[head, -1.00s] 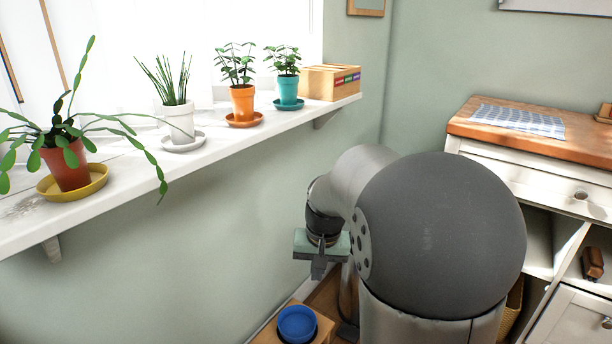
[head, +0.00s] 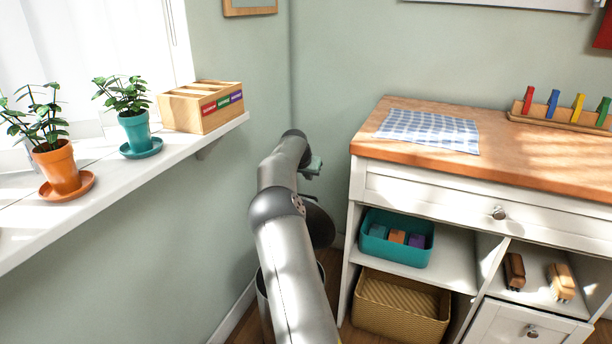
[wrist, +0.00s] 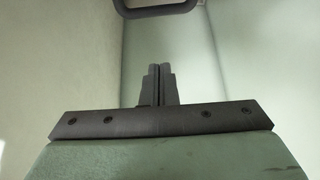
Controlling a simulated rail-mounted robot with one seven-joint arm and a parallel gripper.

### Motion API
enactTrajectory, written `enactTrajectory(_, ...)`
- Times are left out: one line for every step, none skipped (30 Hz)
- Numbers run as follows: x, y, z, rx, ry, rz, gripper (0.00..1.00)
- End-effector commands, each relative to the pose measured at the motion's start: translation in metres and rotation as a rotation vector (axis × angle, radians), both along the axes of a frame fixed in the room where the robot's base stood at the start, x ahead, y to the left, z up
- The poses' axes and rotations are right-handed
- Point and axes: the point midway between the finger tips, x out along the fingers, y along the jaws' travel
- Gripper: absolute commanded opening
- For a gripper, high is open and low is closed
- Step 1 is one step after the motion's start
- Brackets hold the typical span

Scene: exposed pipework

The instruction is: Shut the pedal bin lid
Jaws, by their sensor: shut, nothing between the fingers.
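In the head view, the metal pedal bin (head: 263,302) stands on the floor by the wall, mostly hidden behind my arm. A dark round panel (head: 320,226) just right of my arm looks like its lid, raised; my arm hides the hinge and part of the panel. My gripper, a small green-grey shape (head: 313,166) at the arm's far end, is above the panel, apart from it in the picture. In the wrist view, my gripper's fingers (wrist: 159,69) are together and empty. A dark curved bar (wrist: 158,10) shows beyond them at the top edge; I cannot tell what it belongs to.
The windowsill (head: 120,172) with potted plants and a wooden box (head: 201,107) runs along the left. A white cabinet (head: 430,195) with a wooden top stands right, holding a teal bin (head: 396,238) and a woven basket (head: 400,305). Little floor shows between.

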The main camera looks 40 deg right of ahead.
Motion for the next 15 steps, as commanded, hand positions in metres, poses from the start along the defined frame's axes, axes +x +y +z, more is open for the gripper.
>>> enactTrajectory(0.002, -0.005, -0.011, 0.000, 0.002, -0.001, 0.00)
enactTrajectory(0.004, -0.008, -0.014, 0.000, 0.001, -0.001, 0.00)
enactTrajectory(0.007, -0.010, -0.019, -0.002, 0.001, 0.000, 0.00)
enactTrajectory(0.007, -0.013, -0.022, -0.001, 0.000, -0.001, 0.00)
enactTrajectory(0.009, -0.015, -0.025, -0.001, 0.001, 0.000, 0.00)
enactTrajectory(0.010, -0.017, -0.030, 0.000, 0.001, -0.001, 0.00)
enactTrajectory(0.011, -0.018, -0.031, 0.000, 0.000, 0.000, 0.00)
enactTrajectory(0.012, -0.020, -0.034, 0.000, 0.001, -0.001, 0.00)
enactTrajectory(0.014, -0.022, -0.037, -0.001, 0.000, -0.001, 0.00)
enactTrajectory(0.015, -0.024, -0.039, -0.001, 0.000, -0.001, 0.00)
enactTrajectory(0.015, -0.025, -0.042, -0.001, 0.000, -0.001, 0.00)
enactTrajectory(0.017, -0.026, -0.045, -0.001, -0.001, 0.000, 0.00)
enactTrajectory(0.017, -0.027, -0.048, -0.001, 0.001, 0.000, 0.00)
enactTrajectory(0.018, -0.027, -0.049, 0.001, 0.001, 0.001, 0.00)
enactTrajectory(0.017, -0.024, -0.048, 0.001, -0.001, 0.001, 0.00)
